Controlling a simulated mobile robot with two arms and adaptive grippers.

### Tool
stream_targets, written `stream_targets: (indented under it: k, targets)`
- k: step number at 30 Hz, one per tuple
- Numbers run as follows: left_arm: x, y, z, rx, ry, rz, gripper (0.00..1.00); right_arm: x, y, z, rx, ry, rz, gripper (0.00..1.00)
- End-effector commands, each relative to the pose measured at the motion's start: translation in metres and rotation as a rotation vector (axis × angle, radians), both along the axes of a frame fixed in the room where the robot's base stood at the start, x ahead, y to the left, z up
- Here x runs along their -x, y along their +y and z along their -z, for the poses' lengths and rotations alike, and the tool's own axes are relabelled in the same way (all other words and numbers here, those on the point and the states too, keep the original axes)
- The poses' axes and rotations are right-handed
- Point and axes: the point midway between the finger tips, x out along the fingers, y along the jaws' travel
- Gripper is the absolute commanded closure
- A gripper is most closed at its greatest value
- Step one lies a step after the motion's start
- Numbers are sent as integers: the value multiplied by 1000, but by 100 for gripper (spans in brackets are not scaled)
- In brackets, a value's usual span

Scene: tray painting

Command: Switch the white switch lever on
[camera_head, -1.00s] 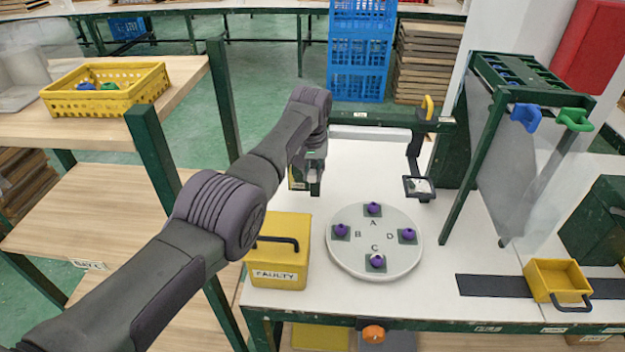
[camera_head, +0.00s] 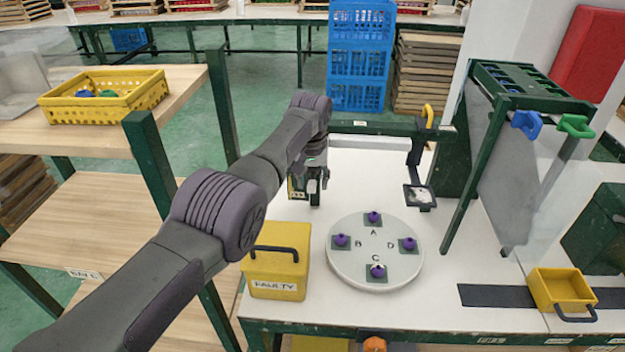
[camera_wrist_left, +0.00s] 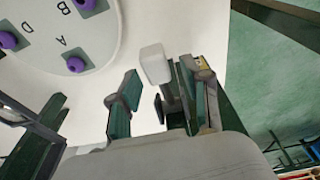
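The white switch lever (camera_wrist_left: 155,64) shows in the left wrist view as a pale block on a grey stem. My left gripper (camera_wrist_left: 157,82) is open, with one green-padded finger on each side of the lever in the picture. I cannot tell whether either finger touches it. A dark green part with a yellow label (camera_wrist_left: 203,62) is beside the right finger. In the head view my left gripper (camera_head: 314,184) hangs low at the back left of the white table, and the lever is hard to make out there. My right gripper is not in view.
A round white plate (camera_head: 350,270) with several purple knobs is right of the gripper. A yellow FAULTY box (camera_head: 277,270) stands in front. A dark stand (camera_head: 418,170) is at the back. A yellow bin (camera_head: 560,288) lies right. The table between plate and right rack is clear.

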Motion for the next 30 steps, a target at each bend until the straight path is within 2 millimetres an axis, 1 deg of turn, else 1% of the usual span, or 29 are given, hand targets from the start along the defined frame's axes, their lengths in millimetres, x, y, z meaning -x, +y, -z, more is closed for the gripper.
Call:
stream_targets:
  k: [5,8,14,15,18,22,24,27,30]
  targets:
    - [0,0,0,0,1,0,52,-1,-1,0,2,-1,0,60]
    - [0,0,-4,0,0,0,52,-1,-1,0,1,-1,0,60]
    - [4,0,-24,1,-3,0,52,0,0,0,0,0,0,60]
    - [5,0,-36,1,-6,0,52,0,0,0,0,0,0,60]
    - [9,0,-60,1,-5,0,52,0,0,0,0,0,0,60]
    - [14,0,-87,1,-3,-1,52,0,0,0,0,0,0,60]
    - [16,0,-98,1,-3,0,52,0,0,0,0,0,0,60]
    - [18,0,-109,1,-1,0,52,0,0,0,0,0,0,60]
    - [19,0,-116,0,0,0,52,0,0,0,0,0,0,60]
